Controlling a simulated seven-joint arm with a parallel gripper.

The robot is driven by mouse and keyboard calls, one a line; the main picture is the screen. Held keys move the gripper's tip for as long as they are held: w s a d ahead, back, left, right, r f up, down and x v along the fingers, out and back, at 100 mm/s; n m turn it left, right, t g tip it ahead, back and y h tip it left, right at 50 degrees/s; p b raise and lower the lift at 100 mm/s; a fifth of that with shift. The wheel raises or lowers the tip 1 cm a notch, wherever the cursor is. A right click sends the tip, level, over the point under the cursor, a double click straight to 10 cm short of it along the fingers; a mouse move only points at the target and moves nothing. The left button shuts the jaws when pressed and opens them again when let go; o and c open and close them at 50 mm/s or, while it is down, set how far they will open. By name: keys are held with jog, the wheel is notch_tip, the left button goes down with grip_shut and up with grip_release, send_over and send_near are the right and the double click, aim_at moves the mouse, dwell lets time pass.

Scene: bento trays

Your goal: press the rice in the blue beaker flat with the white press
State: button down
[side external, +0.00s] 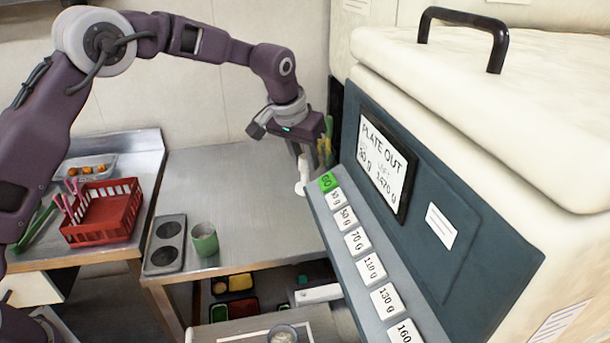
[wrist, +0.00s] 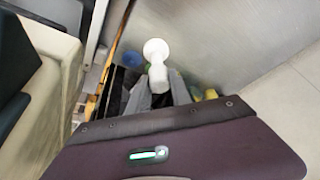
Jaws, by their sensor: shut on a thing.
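My gripper (side external: 303,152) is shut on the white press (side external: 302,178), held beside the big machine's front left corner. In the wrist view my gripper (wrist: 158,92) grips the press (wrist: 156,52), its round white end pointing away from me. No beaker can be clearly made out as the blue one. A small blue thing (wrist: 131,59) shows beside the press in the wrist view, partly hidden and too blurred to name. A clear container (side external: 283,334) with pale contents is cut off at the bottom of the side view; I cannot tell its tint.
The cream machine with a row of gram buttons (side external: 357,240) stands close on the right. A green cup (side external: 204,239) and a two-ring plate (side external: 165,245) are at the counter's front left. A red basket (side external: 103,212) stands farther left. The middle counter (side external: 245,185) is clear.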

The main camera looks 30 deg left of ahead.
notch_tip(320, 180, up, 13)
jog(key=s+d+m+g+h, duration=0.1)
jog(key=s+d+m, duration=0.25)
jog(key=s, duration=0.45)
jog(key=s+d+m+g+h, duration=0.1)
jog(key=s+d+m+h, duration=0.2)
jog(key=s, duration=0.5)
jog(key=s+d+m, duration=0.4)
jog(key=s+m, duration=0.1)
jog(key=s, duration=0.4)
notch_tip(320, 180, down, 26)
jog(key=shift+f, duration=0.15)
jog(key=shift+m, duration=0.25)
jog(key=shift+a+f, duration=0.15)
jog(key=shift+f, duration=2.4)
dwell(0.9)
